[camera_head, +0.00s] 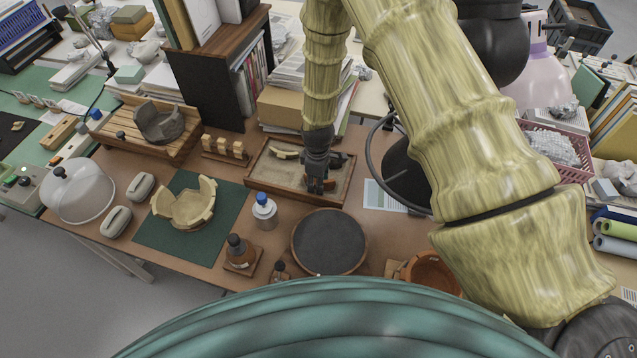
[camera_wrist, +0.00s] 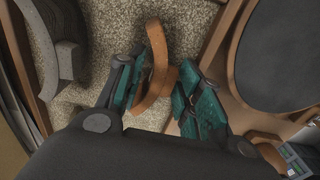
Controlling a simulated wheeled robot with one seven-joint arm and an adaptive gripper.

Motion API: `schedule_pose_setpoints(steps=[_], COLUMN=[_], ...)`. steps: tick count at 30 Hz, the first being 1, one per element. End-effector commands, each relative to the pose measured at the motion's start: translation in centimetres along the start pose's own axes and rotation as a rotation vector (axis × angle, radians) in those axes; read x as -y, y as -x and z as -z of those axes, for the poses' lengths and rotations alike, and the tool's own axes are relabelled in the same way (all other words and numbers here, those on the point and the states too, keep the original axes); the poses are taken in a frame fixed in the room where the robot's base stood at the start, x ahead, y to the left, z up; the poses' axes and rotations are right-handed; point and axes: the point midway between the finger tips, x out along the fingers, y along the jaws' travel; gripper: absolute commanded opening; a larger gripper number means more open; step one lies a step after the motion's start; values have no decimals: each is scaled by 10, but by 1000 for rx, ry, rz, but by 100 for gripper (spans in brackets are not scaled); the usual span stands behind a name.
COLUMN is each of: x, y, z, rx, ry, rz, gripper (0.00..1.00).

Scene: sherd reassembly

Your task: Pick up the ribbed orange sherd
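An orange-brown curved sherd (camera_wrist: 157,62), seen nearly edge-on, stands out from the sand in the wrist view; I cannot make out its ribs clearly. My gripper (camera_wrist: 160,100) is open around it, with teal-padded fingers on either side. The left finger is close to the sherd, and the right finger is near its lower part; I cannot tell whether either touches. In the head view my gripper (camera_head: 319,186) points down into the sand tray (camera_head: 262,185) and largely hides what lies below it.
A grey sherd (camera_wrist: 62,50) lies left of the fingers in the wrist view. A pale sherd (camera_head: 284,153) lies in the tray's back left. A round dark turntable (camera_head: 329,242) stands just in front of the tray, and a blue-capped bottle (camera_head: 264,211) stands at its front left.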

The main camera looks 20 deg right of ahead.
Motion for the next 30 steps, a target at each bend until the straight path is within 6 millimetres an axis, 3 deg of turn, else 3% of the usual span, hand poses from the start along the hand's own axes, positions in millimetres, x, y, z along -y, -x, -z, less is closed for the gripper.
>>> schedule_pose_setpoints(steps=[2,6,20,30], x=[0,0,0,-1], y=[0,0,4,40], z=[0,0,0,1], rx=[0,0,0,-2], ry=[0,0,0,-1], rz=[0,0,0,-2], gripper=[34,12,12,12])
